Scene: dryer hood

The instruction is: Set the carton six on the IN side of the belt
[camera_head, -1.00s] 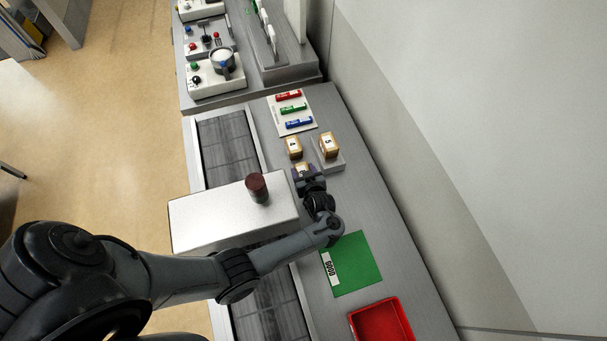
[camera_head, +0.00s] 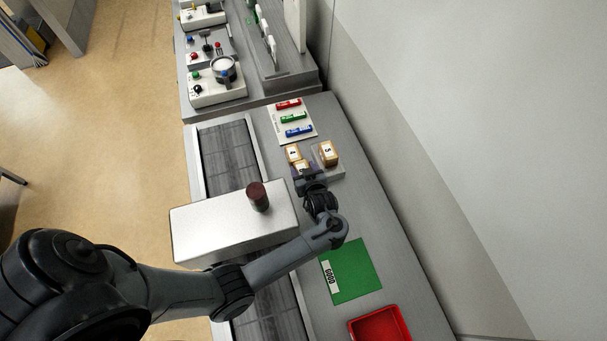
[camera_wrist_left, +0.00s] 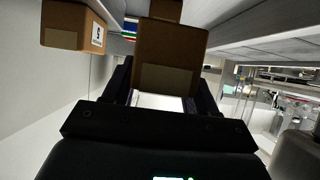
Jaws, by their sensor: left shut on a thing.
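My left gripper (camera_head: 302,172) is shut on a brown carton (camera_head: 301,164). The held carton fills the upper middle of the left wrist view (camera_wrist_left: 168,60); its number cannot be read. A second carton (camera_head: 293,151) with a white label stands just beyond it in the head view. The dark belt (camera_head: 229,157) runs left of the cartons. My right gripper is out of view.
A white hood (camera_head: 228,222) with a dark red cylinder (camera_head: 257,196) on top spans the belt. A tray with red, green and blue pieces (camera_head: 292,120) lies beyond the cartons. A green GOOD mat (camera_head: 357,269) and a red bin (camera_head: 379,326) lie nearer.

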